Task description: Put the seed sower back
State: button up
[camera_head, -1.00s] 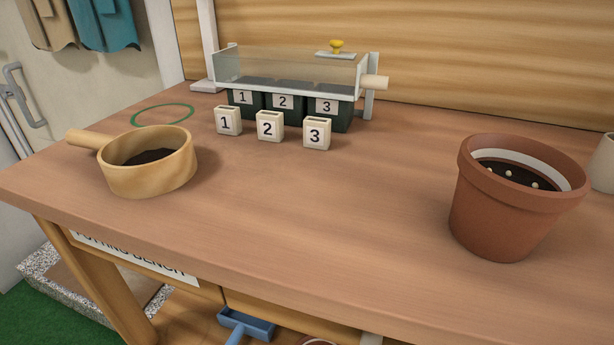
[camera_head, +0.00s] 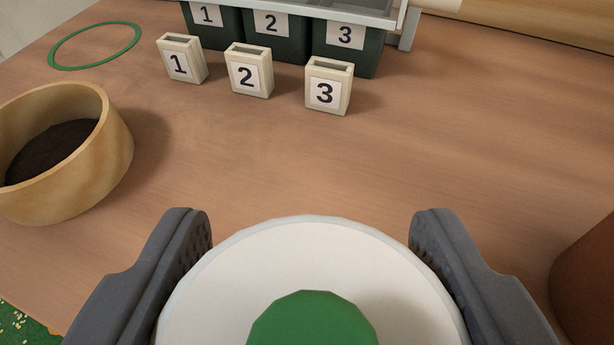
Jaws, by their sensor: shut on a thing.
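My gripper (camera_head: 310,222) is shut on a round white thing with a green knob or cap on top, which I take to be the seed sower (camera_head: 240,275). The two dark grey fingers sit on its left and right sides. Its lower part is hidden, so I cannot tell whether it touches the bench. A green ring outline (camera_head: 95,46) lies on the bench at the upper left, with bare wood inside it.
Small blocks numbered 1 (camera_head: 180,62), 2 (camera_head: 248,73) and 3 (camera_head: 326,88) stand before the green numbered pots (camera_head: 290,46). A terracotta pot (camera_head: 590,285) is at the right edge. The middle of the bench (camera_head: 250,160) is clear.

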jog(key=shift+w, duration=0.45)
jog(key=shift+d, duration=0.1)
jog(key=shift+d, duration=0.1)
